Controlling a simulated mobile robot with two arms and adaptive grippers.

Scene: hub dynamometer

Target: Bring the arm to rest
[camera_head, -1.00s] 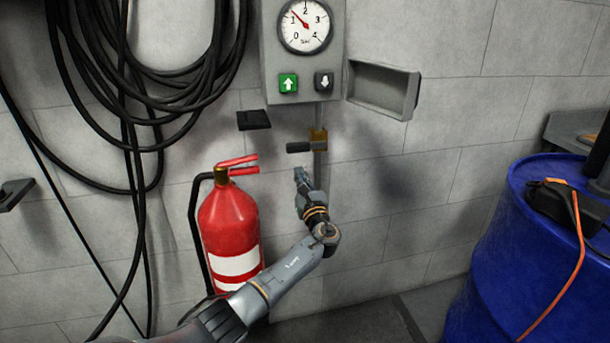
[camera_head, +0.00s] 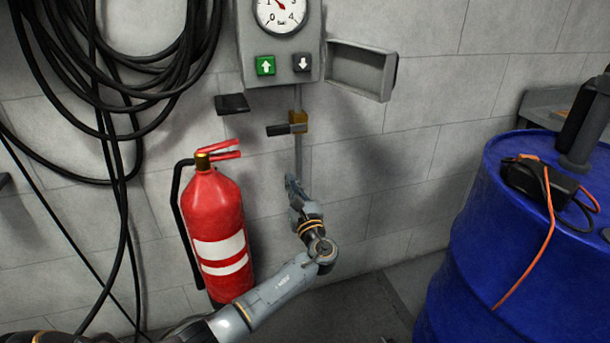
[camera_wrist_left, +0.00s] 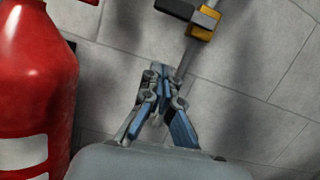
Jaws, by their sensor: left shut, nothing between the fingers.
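My left arm (camera_head: 275,290) comes in from the lower left in the head view and reaches up in front of the wall. My left gripper (camera_head: 290,183) points up, shut and empty, below the valve with the dark handle (camera_head: 290,125). In the left wrist view the gripper (camera_wrist_left: 165,85) has its fingertips together, and the valve (camera_wrist_left: 203,22) is above it, apart from it. My right gripper is not in view.
A red fire extinguisher (camera_head: 215,225) stands left of the gripper. A grey box with a gauge (camera_head: 280,45) and an open tray (camera_head: 362,70) are above. Black cables (camera_head: 110,90) hang at left. A blue drum (camera_head: 480,240) stands at right.

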